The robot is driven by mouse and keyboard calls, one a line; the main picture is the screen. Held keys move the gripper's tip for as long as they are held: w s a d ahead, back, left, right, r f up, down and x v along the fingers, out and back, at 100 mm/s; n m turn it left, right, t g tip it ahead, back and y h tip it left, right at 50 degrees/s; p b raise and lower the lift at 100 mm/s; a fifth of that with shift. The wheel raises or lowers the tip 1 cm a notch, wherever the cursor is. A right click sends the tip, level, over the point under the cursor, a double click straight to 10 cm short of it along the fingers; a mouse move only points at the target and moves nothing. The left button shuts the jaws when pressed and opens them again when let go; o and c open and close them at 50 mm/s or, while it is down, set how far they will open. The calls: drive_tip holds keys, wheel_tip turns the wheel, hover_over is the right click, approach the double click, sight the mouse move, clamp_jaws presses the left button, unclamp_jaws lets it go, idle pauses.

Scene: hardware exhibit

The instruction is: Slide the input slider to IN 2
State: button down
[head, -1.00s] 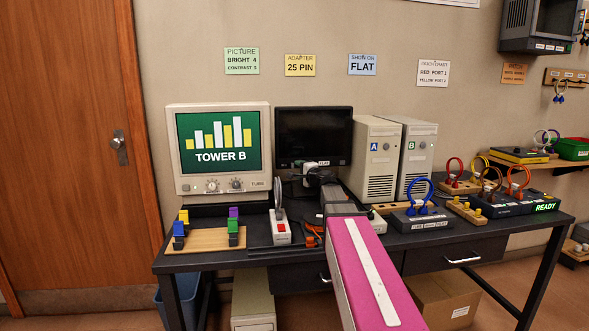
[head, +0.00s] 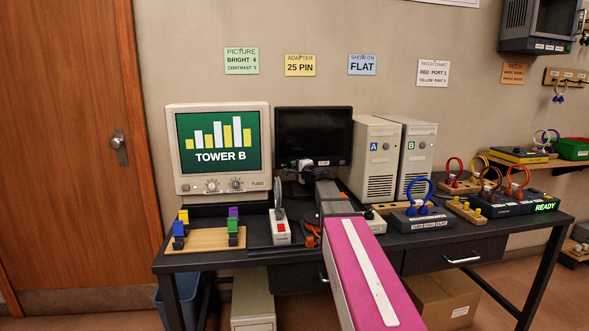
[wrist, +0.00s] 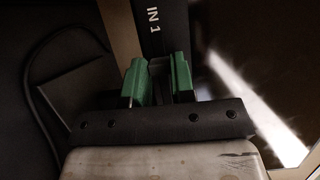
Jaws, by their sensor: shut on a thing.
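In the wrist view, my gripper (wrist: 157,78) has its two green fingers closed around a small dark piece (wrist: 159,68), which looks like the input slider's knob. The piece is mostly hidden between the fingers. Just beyond the fingertips, a dark strip (wrist: 155,35) carries the label IN 1; no IN 2 label is readable. In the head view, my wrist end is at the lower bezel of the dark flat monitor (head: 312,132), and the contact itself is too small to make out there. The monitor screen is dark.
A beige tube monitor (head: 182,115) showing TOWER B stands left. Towers A (head: 378,160) and B (head: 416,165) stand right. Cable-looped boxes (head: 425,220) fill the right side.

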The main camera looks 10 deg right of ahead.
drive_tip(key=shift+d, duration=1.85)
drive_tip(key=c, duration=1)
unclamp_jaws()
drive_tip(key=shift+d, duration=0.15)
drive_tip(key=shift+o, duration=0.2)
drive_tip(key=shift+s, duration=0.1)
drive_tip(key=v, duration=1)
drive_tip(key=shift+s, duration=0.35)
drive_tip(key=shift+d, duration=0.1)
